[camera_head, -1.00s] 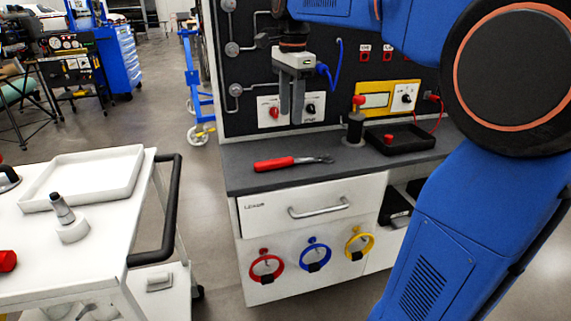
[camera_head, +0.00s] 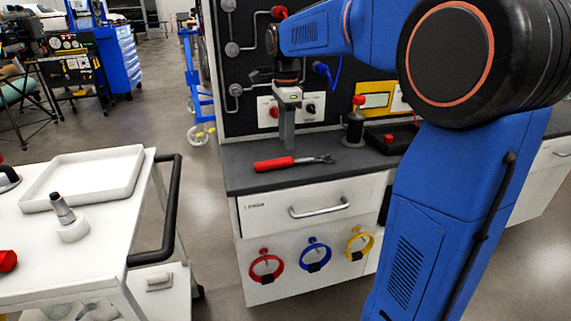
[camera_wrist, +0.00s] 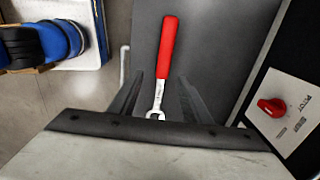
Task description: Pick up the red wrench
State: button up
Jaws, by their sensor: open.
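The red wrench (camera_head: 288,162) lies flat on the dark grey worktop (camera_head: 235,180), its red handle to the left and its metal jaw end to the right. In the wrist view the red wrench (camera_wrist: 166,55) runs up and down the picture, handle away, with its metal end between my fingers. My gripper (camera_head: 287,146) points down above the worktop, close behind the wrench. In the wrist view my gripper (camera_wrist: 157,92) is open, with a finger on each side of the wrench's metal end and nothing held. The exact height gap cannot be told.
A black panel (camera_head: 245,75) with fittings rises behind the worktop. A dark cylinder with a red knob (camera_head: 356,125) and a black tray (camera_head: 398,140) stand to the right. A white drawer (camera_head: 305,208) is below. A white cart (camera_head: 110,225) stands at the left, across open floor.

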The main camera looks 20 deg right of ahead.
aim_at(286, 159)
jog(key=shift+w+d+f, duration=0.1)
jog(key=shift+w+f, duration=0.1)
jog(key=shift+f, duration=1.55)
jog(key=shift+w+f, duration=0.15)
jog(key=shift+f, duration=1.55)
grip_shut()
